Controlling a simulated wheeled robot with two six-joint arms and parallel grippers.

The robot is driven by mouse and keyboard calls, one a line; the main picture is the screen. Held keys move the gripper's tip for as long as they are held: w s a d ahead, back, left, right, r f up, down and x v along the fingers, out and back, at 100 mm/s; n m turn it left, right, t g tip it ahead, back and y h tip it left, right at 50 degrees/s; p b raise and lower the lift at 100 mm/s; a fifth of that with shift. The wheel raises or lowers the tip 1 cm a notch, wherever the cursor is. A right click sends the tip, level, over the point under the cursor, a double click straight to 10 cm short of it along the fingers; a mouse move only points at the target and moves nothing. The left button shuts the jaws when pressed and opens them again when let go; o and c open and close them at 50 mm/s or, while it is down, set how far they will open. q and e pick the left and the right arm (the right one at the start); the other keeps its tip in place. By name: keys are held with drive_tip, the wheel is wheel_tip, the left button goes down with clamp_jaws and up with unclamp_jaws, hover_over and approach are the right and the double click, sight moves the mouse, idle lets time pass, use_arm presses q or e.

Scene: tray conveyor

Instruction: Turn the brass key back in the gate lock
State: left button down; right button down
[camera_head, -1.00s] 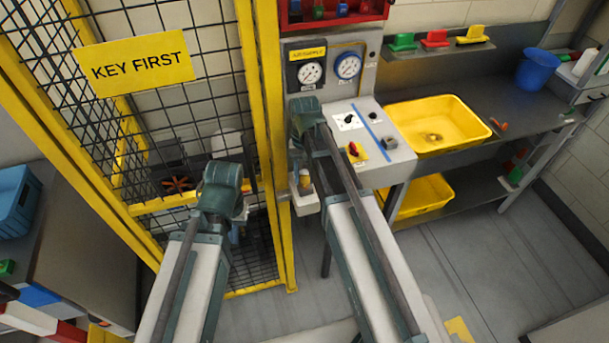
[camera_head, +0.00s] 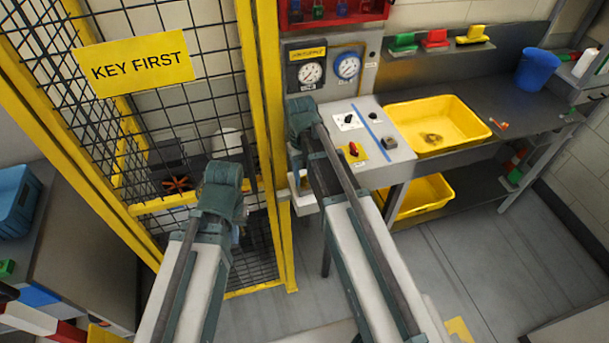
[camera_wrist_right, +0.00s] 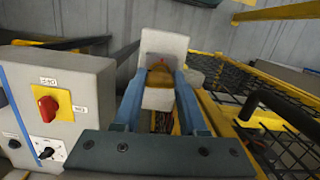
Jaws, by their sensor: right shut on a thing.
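The brass key (camera_wrist_right: 160,76) shows in the right wrist view, standing in the pale gate lock (camera_wrist_right: 164,46). The fingers of my right gripper (camera_wrist_right: 159,84) are shut on it from both sides. How far the key is turned I cannot tell. In the head view only part of the lock (camera_head: 306,206) shows beside the yellow gate post, and my right arm hides the key. My left arm ends in front of the mesh gate, left of the lock; its fingers are hidden behind its own wrist.
The grey control panel (camera_head: 396,155) with a red knob (camera_head: 353,149) and gauges stands just right of the lock. The yellow gate post (camera_head: 276,230) and mesh are close on the left. A yellow bin (camera_head: 470,110) is on the bench at right.

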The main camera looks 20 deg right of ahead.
drive_tip(key=shift+n, duration=1)
drive_tip(key=shift+c, duration=1.9)
unclamp_jaws()
use_arm(q)
drive_tip(key=shift+r, duration=0.1)
use_arm(e)
drive_tip(key=shift+r, duration=0.1)
